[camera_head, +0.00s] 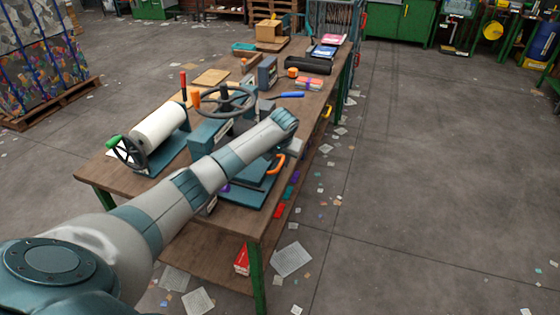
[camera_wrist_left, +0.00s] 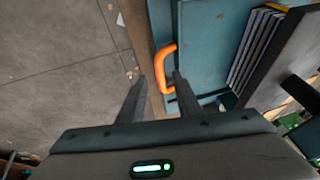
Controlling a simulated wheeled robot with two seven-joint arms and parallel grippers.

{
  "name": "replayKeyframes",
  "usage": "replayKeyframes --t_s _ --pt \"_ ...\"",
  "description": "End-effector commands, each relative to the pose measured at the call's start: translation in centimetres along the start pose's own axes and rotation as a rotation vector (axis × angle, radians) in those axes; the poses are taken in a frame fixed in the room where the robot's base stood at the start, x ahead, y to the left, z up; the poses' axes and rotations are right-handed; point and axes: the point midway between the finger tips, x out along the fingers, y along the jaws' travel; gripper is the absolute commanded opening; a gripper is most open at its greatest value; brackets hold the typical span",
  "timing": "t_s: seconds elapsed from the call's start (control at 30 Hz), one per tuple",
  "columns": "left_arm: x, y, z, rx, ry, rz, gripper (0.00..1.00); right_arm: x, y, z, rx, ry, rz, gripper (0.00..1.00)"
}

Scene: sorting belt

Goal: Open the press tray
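The press (camera_head: 207,132) is a teal machine with a dark handwheel (camera_head: 226,99), standing on the wooden table. Its teal tray (camera_head: 262,167) has an orange handle (camera_head: 278,165) at the table's right edge. In the left wrist view the tray (camera_wrist_left: 202,30) lies beyond the fingers, and its orange handle (camera_wrist_left: 158,66) shows between and just ahead of the fingertips. My left gripper (camera_wrist_left: 158,80) is open and empty; whether a finger touches the handle I cannot tell. In the head view my left gripper (camera_head: 290,146) is small and partly hidden by the wrist. My right gripper is not in view.
A stack with blue and white edges (camera_wrist_left: 254,45) lies beside a dark plate (camera_wrist_left: 285,55). A white roll machine (camera_head: 158,126) stands at the table's left end (camera_head: 95,175). Boxes and books fill the far end. Floor to the right is open, with scattered paper.

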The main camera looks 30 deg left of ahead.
Motion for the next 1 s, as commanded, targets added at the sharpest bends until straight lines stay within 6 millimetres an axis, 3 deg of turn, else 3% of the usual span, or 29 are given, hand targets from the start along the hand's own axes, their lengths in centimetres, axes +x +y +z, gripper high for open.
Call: replayKeyframes --t_s 0.3,0.67,0.8,1.0 --pt "2.6 0.0 0.0 0.0 -0.001 0.0 0.31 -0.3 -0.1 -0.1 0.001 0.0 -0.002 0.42" --pt "2.9 0.0 0.0 0.001 0.0 0.0 0.31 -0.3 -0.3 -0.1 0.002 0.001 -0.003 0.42" --pt "2.9 0.0 0.0 0.0 0.0 0.0 0.02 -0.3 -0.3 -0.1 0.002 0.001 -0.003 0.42" --pt "2.9 0.0 0.0 0.0 0.0 0.0 0.0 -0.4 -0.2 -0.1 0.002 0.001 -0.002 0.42"
